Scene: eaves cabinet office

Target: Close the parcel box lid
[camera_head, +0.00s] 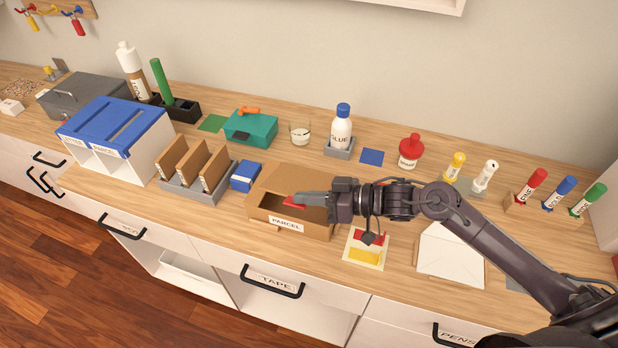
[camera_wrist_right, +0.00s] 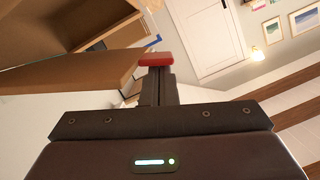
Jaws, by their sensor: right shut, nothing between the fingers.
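The parcel box (camera_head: 318,229) is brown cardboard with a white PARCEL label on its front. It stands near the front of the counter, with a dark gap showing above the label. A tan panel (camera_head: 280,177), apparently its lid, is raised at the back. My right gripper (camera_head: 296,202) is shut and empty, its red-tipped fingers over the gap. In the right wrist view the closed fingers (camera_wrist_right: 156,60) are beside the edge of a cardboard panel (camera_wrist_right: 70,76); I cannot tell whether they touch. My right wrist hides the box's right part. My left gripper is not in view.
A blue block (camera_head: 244,176) and a grey rack (camera_head: 187,189) with brown panels stand left of the box. A yellow-and-red card (camera_head: 365,256) and a white envelope (camera_head: 450,255) lie to the right. Behind are a teal box (camera_head: 250,130), a glass and a glue bottle (camera_head: 341,130).

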